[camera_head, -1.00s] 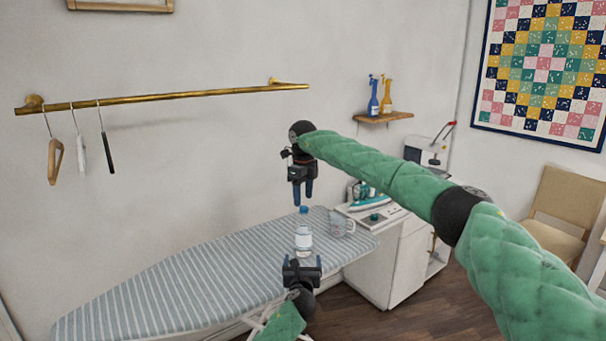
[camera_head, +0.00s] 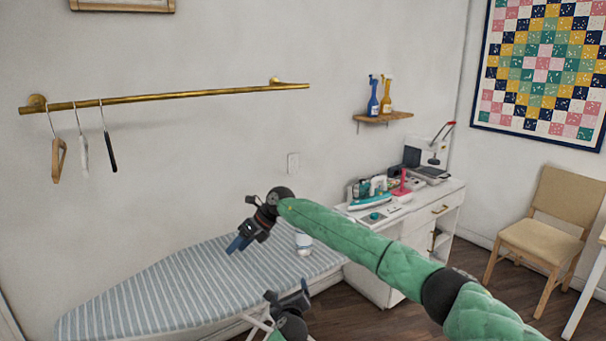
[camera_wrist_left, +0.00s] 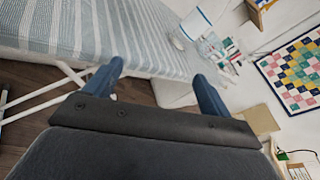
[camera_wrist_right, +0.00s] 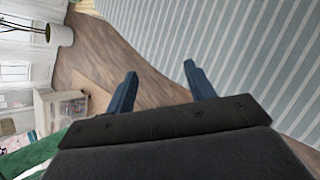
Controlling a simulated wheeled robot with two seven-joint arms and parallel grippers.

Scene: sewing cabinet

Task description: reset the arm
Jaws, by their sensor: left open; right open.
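My right arm, a green quilted sleeve, reaches in from the right of the head view. Its right gripper (camera_head: 238,244) hangs tilted over the striped ironing board (camera_head: 160,290), open and empty. It also shows open in the right wrist view (camera_wrist_right: 160,70), with the board's stripes beyond its blue fingers. My left gripper (camera_head: 287,293) is low at the board's front edge, open and empty. The left wrist view also shows it open (camera_wrist_left: 158,72), with nothing between its fingers. A bottle with a white label (camera_head: 303,242) stands on the board, its top hidden behind my right arm.
A brass rail (camera_head: 170,97) with hangers runs along the wall. A chair (camera_head: 545,235) stands at right. Wooden floor is free between chair and cabinet.

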